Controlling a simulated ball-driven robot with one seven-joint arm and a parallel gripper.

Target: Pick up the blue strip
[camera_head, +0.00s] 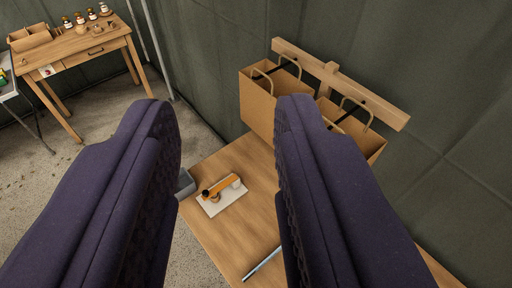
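A thin, light blue strip (261,264) lies on the wooden table (225,235), low in the picture. Its right end reaches my right finger, which may hide part of it. My gripper (226,106) is open, with its two dark purple padded fingers wide apart and nothing seen between the tips. The fingers appear large in front, above the table, and the strip shows in the gap beside the right finger.
An orange-handled tool (222,185) rests on a white card (221,200) on the same table. Brown paper bags (256,105) hang from a wooden rack (338,78) on the dark wall. A wooden desk (75,47) with small bottles stands far left; bare floor lies between.

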